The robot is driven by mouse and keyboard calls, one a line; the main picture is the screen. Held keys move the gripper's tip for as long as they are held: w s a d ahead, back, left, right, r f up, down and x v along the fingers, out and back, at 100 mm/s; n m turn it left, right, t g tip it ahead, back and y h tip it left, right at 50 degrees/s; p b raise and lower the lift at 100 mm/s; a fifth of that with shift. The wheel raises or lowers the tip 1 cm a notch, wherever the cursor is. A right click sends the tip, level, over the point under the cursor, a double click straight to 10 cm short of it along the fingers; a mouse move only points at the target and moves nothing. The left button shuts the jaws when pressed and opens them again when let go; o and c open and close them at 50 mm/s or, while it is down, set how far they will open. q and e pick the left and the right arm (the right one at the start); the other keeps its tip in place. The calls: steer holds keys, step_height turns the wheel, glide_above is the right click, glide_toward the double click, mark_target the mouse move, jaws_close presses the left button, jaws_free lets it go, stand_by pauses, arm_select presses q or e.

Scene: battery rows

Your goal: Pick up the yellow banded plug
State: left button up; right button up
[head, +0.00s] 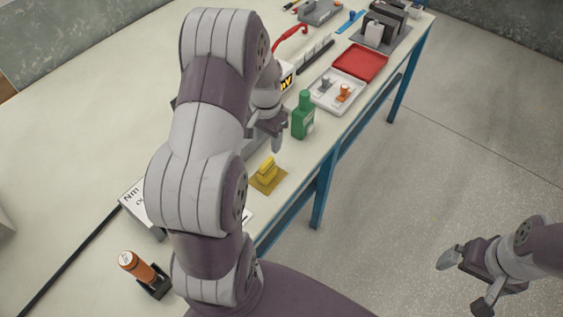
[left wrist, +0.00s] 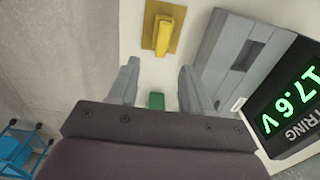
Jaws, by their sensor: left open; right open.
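A white tray (head: 325,100) on the bench holds two small plugs: a grey one (head: 325,84) and an orange-yellow one (head: 343,93). Any yellow band is too small to make out. A yellow block on a flat yellow square plate (head: 267,174) sits nearer me; it also shows ahead of the fingers in the left wrist view (left wrist: 163,35). My left gripper (left wrist: 157,88) is open and empty above the bench, between the yellow block and a green bottle (head: 303,117); my arm partly hides it in the head view. My right gripper (head: 466,280) is open and empty over the floor.
A meter with a green display (left wrist: 290,100) stands beside my left gripper. An orange cylinder (head: 136,266) leans in a black holder at the near left. The left bench top is mostly clear.

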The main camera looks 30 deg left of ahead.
mark_target(266, 162)
arm_select(q)
steer(key=shift+s+f, duration=0.2)
steer(key=shift+f, duration=0.3)
steer(key=shift+s+f, duration=0.15)
steer(key=shift+f, duration=0.35)
steer(key=f, duration=0.2)
steer(key=w+f, duration=0.1)
steer(key=f, duration=0.1)
steer(key=shift+a+f+p, duration=0.1)
steer(key=shift+a+p, duration=0.1)
steer(key=shift+p, duration=0.2)
steer(key=f, duration=0.2)
steer(key=s+f+p, duration=0.1)
steer(key=shift+f, duration=0.35)
steer(key=shift+w+f, duration=0.1)
steer(key=shift+f, duration=0.2)
steer(key=shift+c, duration=0.3)
steer(key=c, duration=0.5)
jaws_close()
arm_select(e)
steer(key=shift+w+a+r, duration=0.1)
steer(key=shift+a+r, duration=0.05)
steer(key=shift+r, duration=0.8)
